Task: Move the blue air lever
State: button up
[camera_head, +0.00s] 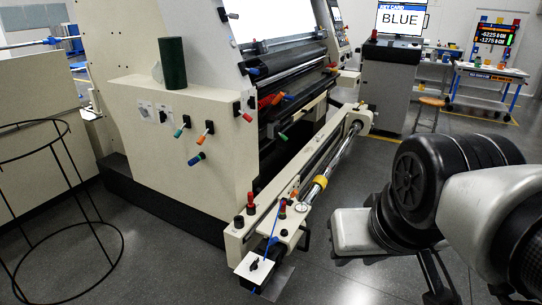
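A blue-handled lever (196,158) sits low on the cream side panel of the large machine, left of centre, below a teal lever (180,132) and an orange lever (209,126). Another blue handle (253,71) shows higher up by the rollers, and a thin blue rod (271,248) stands at the machine's front end. I cannot tell which one is the air lever. My arm fills the right side, well apart from these levers. Slim dark parts at the bottom edge may be my gripper (438,280), but its fingers are not clear.
A red lever (246,116) is at the panel's right edge. A dark green cylinder (173,63) stands on the panel's top. A black wire stand (68,150) is at left. A long rail (318,170) juts forward. A screen (401,18) reads "BLUE".

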aim_at(276, 239)
jog(key=i+u, duration=0.2)
jog(key=i, duration=0.75)
